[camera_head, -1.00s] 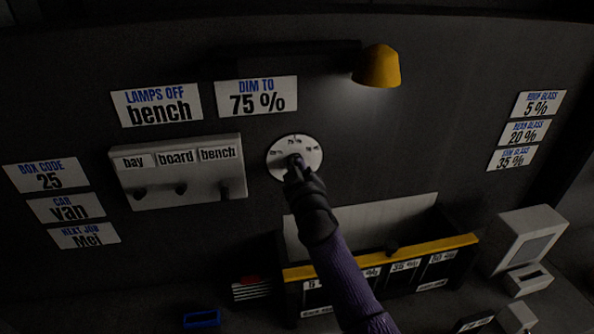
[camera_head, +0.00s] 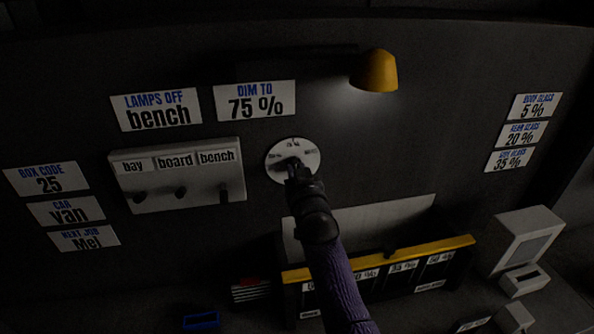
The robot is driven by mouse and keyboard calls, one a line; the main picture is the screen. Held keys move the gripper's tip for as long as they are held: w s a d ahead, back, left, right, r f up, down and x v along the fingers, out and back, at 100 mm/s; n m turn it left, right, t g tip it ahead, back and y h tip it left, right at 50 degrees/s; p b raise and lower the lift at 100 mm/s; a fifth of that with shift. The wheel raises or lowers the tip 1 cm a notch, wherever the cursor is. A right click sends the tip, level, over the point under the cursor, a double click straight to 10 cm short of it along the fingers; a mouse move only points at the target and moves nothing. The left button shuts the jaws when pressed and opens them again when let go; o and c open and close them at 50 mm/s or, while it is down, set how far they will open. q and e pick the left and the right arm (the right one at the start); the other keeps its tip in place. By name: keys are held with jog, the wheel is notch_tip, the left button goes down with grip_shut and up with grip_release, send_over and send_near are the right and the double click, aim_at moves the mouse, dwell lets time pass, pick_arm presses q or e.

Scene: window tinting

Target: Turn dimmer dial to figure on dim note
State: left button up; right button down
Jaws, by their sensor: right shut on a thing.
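The round white dimmer dial (camera_head: 302,151) is on the dark wall, with small figures around its rim that are mostly too small to read. The dim note (camera_head: 255,101), a white card above the dial, reads "DIM TO 75 %". My right gripper (camera_head: 294,170) reaches up from below and is shut on the dial's knob, at the dial's lower middle. The gripper hides most of the knob, so its pointing direction is not clear. My left gripper is not in view.
A switch box (camera_head: 178,178) labelled bay, board and bench is left of the dial. A yellow lamp (camera_head: 374,71) hangs above right. A yellow-edged rack (camera_head: 452,244) stands below right, and a white machine (camera_head: 524,236) farther right. Note cards (camera_head: 156,109) are on the wall.

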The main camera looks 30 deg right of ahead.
dwell(0.5)
jog(key=c, duration=0.6)
grip_release()
jog(key=v, duration=1)
jog(key=shift+w, duration=0.1)
